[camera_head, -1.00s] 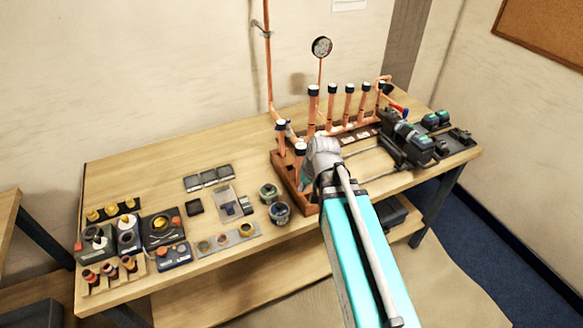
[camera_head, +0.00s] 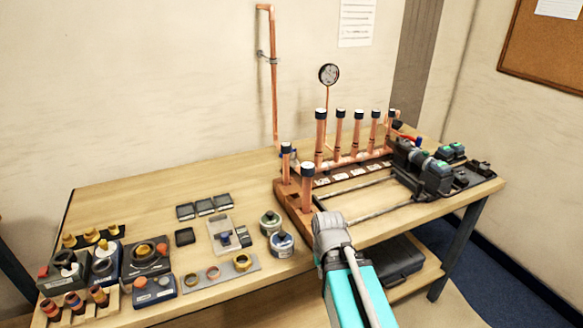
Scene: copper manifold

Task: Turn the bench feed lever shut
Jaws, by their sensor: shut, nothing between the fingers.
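The copper manifold (camera_head: 348,160) stands at the back right of the bench, with several upright capped pipes on its wooden frame. A small red part (camera_head: 397,125) and a blue part (camera_head: 418,139) show at its right end; I cannot tell whether either is the feed lever. A tall copper pipe (camera_head: 274,90) comes down the wall to its left end, where any lever is too small to make out. My gripper (camera_head: 328,222) is shut and empty, in front of the manifold frame near the bench's front edge. I see it from behind, and its fingertips are mostly hidden.
A round gauge (camera_head: 328,74) rises behind the manifold. A dark clamp tool (camera_head: 428,172) lies at the right. Tins (camera_head: 281,243), rings (camera_head: 242,262) and small boxes (camera_head: 152,289) crowd the left front. The wooden bench (camera_head: 130,210) is clear at its back left.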

